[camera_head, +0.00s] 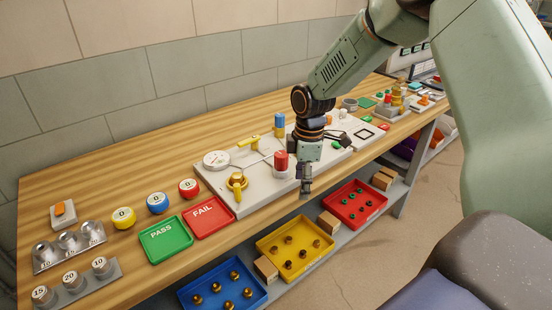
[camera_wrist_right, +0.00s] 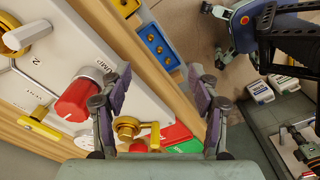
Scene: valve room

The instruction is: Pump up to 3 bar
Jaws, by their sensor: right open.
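The white panel (camera_head: 262,186) lies on the wooden bench. It carries a round white gauge (camera_head: 216,159), whose reading is too small to tell. A red pump knob (camera_head: 281,161) stands upright on the panel; it also shows in the right wrist view (camera_wrist_right: 76,99) beside a partly legible PUMP label. A brass valve with a yellow lever (camera_head: 237,182) sits near the panel's front left. My right gripper (camera_head: 306,190) is at the panel's front edge, just right of the red knob and apart from it. In the wrist view its fingers (camera_wrist_right: 160,88) are spread and empty. My left gripper is out of view.
A green PASS tray (camera_head: 166,240) and red FAIL tray (camera_head: 209,217) lie left of the panel. A yellow-handled valve (camera_head: 248,142) and blue cylinder (camera_head: 280,124) are toward the back. Blue (camera_head: 190,305), yellow (camera_head: 263,248) and red (camera_head: 335,207) bins sit on the lower shelf.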

